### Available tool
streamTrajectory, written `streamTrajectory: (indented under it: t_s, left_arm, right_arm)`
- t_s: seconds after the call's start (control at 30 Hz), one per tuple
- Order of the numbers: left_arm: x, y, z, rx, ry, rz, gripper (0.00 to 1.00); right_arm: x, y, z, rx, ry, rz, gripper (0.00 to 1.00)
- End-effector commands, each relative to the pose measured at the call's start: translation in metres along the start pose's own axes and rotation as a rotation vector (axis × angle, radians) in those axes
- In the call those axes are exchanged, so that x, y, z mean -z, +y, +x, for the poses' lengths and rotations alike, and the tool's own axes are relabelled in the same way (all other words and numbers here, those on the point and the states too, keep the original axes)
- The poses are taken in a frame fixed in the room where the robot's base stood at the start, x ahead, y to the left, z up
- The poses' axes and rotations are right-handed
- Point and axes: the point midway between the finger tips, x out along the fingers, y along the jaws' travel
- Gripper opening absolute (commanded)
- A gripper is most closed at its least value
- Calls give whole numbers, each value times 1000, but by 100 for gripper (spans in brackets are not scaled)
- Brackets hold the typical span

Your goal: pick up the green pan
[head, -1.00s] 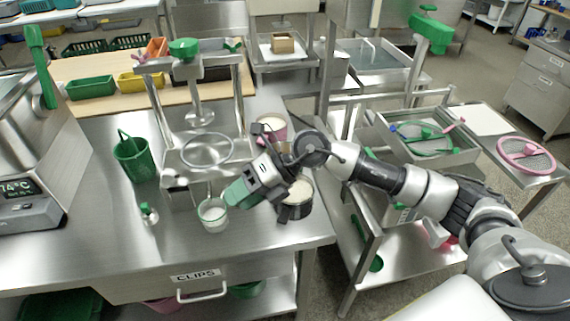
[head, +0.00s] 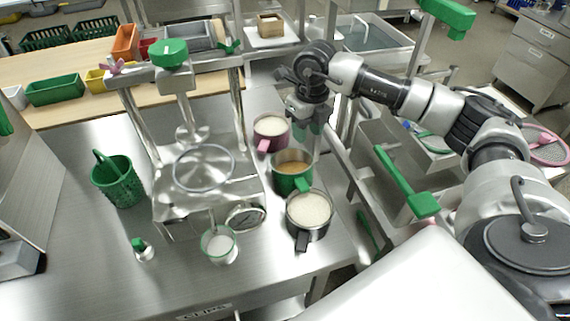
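The green pan (head: 292,172) stands on the steel table with tan contents and a green handle pointing toward the front. It sits between a pink pan (head: 270,131) behind it and a dark-handled steel pan (head: 310,213) in front, both with pale contents. My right gripper (head: 309,130) points down above and behind the green pan, apart from its handle. Its greenish fingers look parted, with nothing seen between them. My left gripper is out of view.
A steel press frame (head: 205,165) stands left of the pans. A glass beaker (head: 219,246), a small green-capped bottle (head: 142,249) and a green basket (head: 117,182) are on the same table. A cart with green tools (head: 405,185) is to the right.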

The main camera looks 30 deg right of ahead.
Motion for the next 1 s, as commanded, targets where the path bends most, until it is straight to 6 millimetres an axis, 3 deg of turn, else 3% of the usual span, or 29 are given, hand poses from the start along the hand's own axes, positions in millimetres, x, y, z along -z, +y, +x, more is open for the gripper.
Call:
streamTrajectory:
  t_s: [0.2, 0.37, 0.73, 1.0]
  left_arm:
    - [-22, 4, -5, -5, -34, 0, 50]
    - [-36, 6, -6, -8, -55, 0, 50]
    - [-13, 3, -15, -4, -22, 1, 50]
    - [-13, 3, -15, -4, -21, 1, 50]
  right_arm:
    - [1, 0, 36, 0, 4, -1, 39]
    - [1, 0, 48, -1, 1, -1, 39]
    - [6, 0, 95, -2, 2, 0, 39]
    - [6, 0, 101, -2, 1, -1, 39]
